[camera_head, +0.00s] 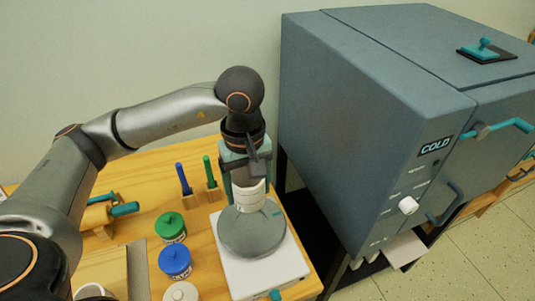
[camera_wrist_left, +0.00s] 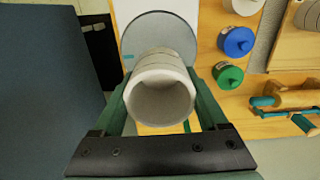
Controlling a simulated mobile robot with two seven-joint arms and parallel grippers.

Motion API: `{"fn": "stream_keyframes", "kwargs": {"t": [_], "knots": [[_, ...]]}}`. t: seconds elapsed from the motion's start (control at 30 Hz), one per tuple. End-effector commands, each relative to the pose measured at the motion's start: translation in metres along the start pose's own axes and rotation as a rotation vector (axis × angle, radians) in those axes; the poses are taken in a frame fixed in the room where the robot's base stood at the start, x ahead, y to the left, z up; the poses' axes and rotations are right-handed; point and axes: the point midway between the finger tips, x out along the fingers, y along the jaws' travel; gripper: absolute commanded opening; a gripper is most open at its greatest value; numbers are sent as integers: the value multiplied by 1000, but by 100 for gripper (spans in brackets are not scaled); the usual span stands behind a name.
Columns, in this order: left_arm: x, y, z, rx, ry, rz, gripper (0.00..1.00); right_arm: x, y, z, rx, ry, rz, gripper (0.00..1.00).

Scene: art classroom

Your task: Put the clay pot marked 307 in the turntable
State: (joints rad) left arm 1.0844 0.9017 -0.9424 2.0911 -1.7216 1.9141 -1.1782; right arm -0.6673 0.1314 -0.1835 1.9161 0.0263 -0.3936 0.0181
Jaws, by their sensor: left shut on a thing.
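My left gripper (camera_head: 246,192) points down with its teal fingers shut on a pale, ridged clay pot (camera_head: 249,196). The pot also shows in the left wrist view (camera_wrist_left: 160,90), between the two fingers, with its round open mouth facing the camera. No number is readable on it. The turntable (camera_head: 252,238) has a round grey disc on a white base with a teal knob at the front. The pot is upright over the far part of the disc. I cannot tell whether it touches the disc. My right gripper is not in view.
A green-lidded jar (camera_head: 171,229), a blue-lidded jar (camera_head: 175,262) and a pale-lidded jar (camera_head: 180,292) stand left of the turntable. Blue and green tools (camera_head: 184,180) stand behind them. A large blue-grey kiln (camera_head: 375,110) marked COLD rises close on the right.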

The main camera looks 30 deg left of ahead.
Motion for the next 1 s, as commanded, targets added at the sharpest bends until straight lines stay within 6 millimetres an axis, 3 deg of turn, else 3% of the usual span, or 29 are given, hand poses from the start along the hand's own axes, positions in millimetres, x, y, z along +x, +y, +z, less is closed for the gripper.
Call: {"fn": "stream_keyframes", "kwargs": {"t": [0.27, 0.73, 1.0], "knots": [[2, -3, -2, -104, 1, -2, 13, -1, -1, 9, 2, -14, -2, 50], [49, -3, -2, -101, 0, -2, 13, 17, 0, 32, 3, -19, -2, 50], [78, -3, -2, -100, 1, 0, 13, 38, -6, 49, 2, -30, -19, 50]]}}
